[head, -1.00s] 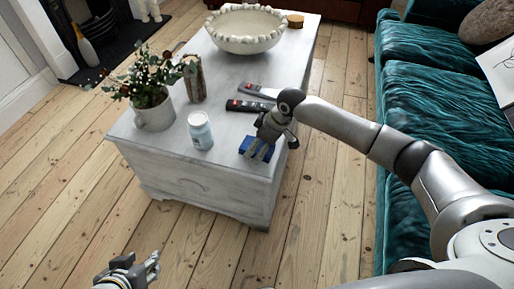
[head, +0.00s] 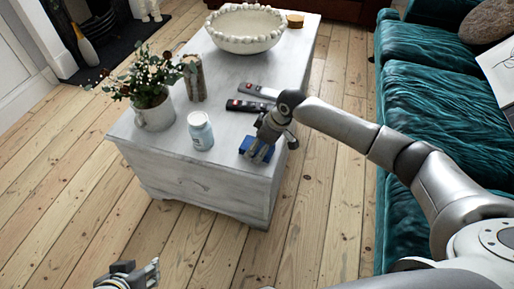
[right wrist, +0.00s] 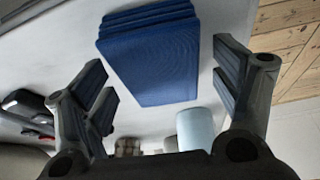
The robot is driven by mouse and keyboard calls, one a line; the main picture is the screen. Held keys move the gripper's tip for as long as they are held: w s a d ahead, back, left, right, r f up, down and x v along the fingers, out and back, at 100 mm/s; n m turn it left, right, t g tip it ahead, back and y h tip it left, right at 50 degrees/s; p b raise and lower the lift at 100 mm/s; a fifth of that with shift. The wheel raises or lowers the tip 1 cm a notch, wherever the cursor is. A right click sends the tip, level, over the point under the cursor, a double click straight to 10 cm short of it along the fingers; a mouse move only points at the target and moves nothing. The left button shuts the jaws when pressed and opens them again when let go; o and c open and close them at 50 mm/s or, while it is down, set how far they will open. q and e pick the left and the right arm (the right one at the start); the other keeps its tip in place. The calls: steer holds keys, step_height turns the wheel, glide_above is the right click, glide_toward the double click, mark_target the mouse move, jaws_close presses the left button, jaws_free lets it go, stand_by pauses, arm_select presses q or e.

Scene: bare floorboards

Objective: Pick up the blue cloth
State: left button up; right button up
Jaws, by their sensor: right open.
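The blue cloth (head: 248,144) is a small folded stack lying near the front right corner of the white coffee table (head: 215,85). My right gripper (head: 262,153) is over it in the head view and hides part of it. In the right wrist view the cloth (right wrist: 155,62) lies ahead, between the spread fingers of the right gripper (right wrist: 160,85). The fingers are open and hold nothing; I cannot tell how far above the cloth they are. My left gripper (head: 140,275) is at the bottom edge over the floor, partly cut off, and its jaws are unclear.
A light blue jar (head: 200,132) stands left of the cloth. Two remotes (head: 248,106) lie behind it. A plant in a white pot (head: 154,110), a wooden piece (head: 194,78) and a beaded bowl (head: 246,42) are farther away. A teal sofa (head: 430,120) is at right.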

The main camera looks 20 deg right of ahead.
steer(key=c, duration=1.1)
